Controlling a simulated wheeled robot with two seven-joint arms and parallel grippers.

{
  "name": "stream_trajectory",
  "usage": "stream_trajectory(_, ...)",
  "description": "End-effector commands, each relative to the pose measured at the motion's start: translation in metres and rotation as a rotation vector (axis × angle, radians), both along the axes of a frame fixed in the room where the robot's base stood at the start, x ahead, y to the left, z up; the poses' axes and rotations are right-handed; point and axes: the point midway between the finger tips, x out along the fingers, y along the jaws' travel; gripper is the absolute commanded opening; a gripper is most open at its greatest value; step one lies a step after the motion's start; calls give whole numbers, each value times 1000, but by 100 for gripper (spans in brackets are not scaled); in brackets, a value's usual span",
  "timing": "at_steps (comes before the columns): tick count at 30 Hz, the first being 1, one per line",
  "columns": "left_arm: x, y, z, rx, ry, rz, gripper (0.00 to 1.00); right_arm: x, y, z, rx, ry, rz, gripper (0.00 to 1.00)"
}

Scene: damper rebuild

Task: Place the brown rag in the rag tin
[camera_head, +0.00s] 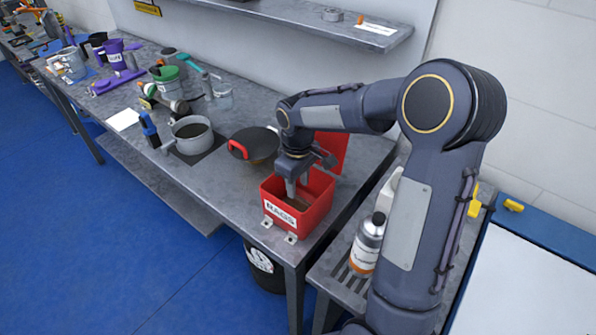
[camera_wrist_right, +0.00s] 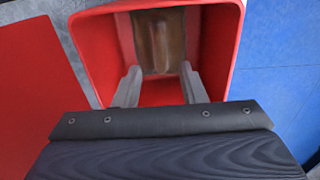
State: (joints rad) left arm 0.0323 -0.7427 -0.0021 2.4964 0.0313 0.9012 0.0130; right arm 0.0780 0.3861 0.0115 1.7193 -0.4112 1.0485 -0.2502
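The rag tin (camera_head: 312,211) is a red open box labelled "RAGS" at the front right corner of the bench. Its red lid (camera_head: 331,151) stands open behind it. The brown rag (camera_head: 297,203) lies inside the tin; in the right wrist view the rag (camera_wrist_right: 160,42) shows beyond my fingertips. My right gripper (camera_head: 291,188) points down into the tin. In the right wrist view the fingers of this gripper (camera_wrist_right: 158,75) are spread apart with nothing clamped between them. My left gripper is not in view.
A dark pan with red handles (camera_head: 254,145) stands just left of the tin. A grey pot (camera_head: 191,135) and several mugs and tools stand farther left. A spray bottle (camera_head: 367,244) stands on a lower surface at right. A shelf (camera_head: 300,14) hangs above the bench.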

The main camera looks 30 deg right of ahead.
Motion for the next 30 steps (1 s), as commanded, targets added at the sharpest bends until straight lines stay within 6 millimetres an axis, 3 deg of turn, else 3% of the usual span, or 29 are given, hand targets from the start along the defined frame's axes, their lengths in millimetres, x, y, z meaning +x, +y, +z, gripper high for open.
stream_trajectory(3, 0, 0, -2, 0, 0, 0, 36, 1, 0, 23, 1, -4, 1, 38)
stream_trajectory(10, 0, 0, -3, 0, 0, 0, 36, -1, 0, 48, 2, -2, -1, 38)
stream_trajectory(14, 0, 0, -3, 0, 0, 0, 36, -17, 2, 63, 26, -32, -34, 38)
stream_trajectory(17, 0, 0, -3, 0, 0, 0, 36, -47, 6, 79, 74, -86, -96, 38)
stream_trajectory(22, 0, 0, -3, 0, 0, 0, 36, -116, 24, 98, 197, -203, -245, 38)
stream_trajectory(27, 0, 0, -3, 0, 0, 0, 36, -176, 47, 95, 326, -307, -386, 38)
stream_trajectory(30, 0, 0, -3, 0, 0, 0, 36, -199, 59, 88, 387, -351, -452, 38)
